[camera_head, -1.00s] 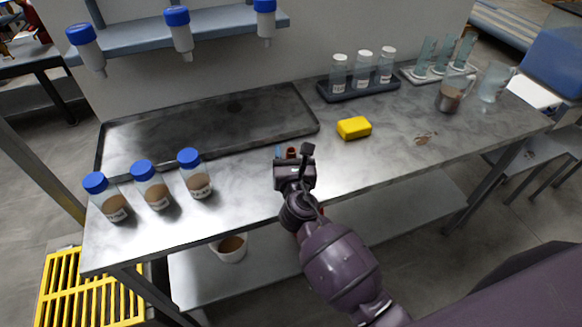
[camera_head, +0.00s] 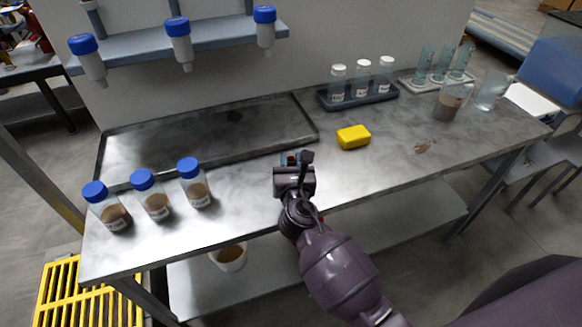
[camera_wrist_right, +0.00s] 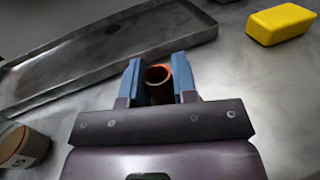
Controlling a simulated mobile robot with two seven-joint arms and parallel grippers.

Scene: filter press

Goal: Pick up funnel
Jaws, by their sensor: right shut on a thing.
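My right gripper (camera_head: 290,158) is over the middle of the metal table, left of the yellow block. In the right wrist view its two blue fingers (camera_wrist_right: 158,85) are shut on a hollow, round, orange-brown thing (camera_wrist_right: 158,73), which I take to be the funnel. Its open rim faces up between the fingers. Its lower part is hidden by the gripper, and I cannot tell whether it touches the table. In the head view only a small reddish bit shows between the fingers. My left gripper is not in view.
A yellow block (camera_head: 353,137) lies right of the gripper. A shallow dark tray (camera_head: 160,128) lies behind left. Several blue-capped bottles (camera_head: 151,194) stand at the front left. A rack of white-capped bottles (camera_head: 358,96) and a brown-filled beaker (camera_head: 446,105) stand at the back right.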

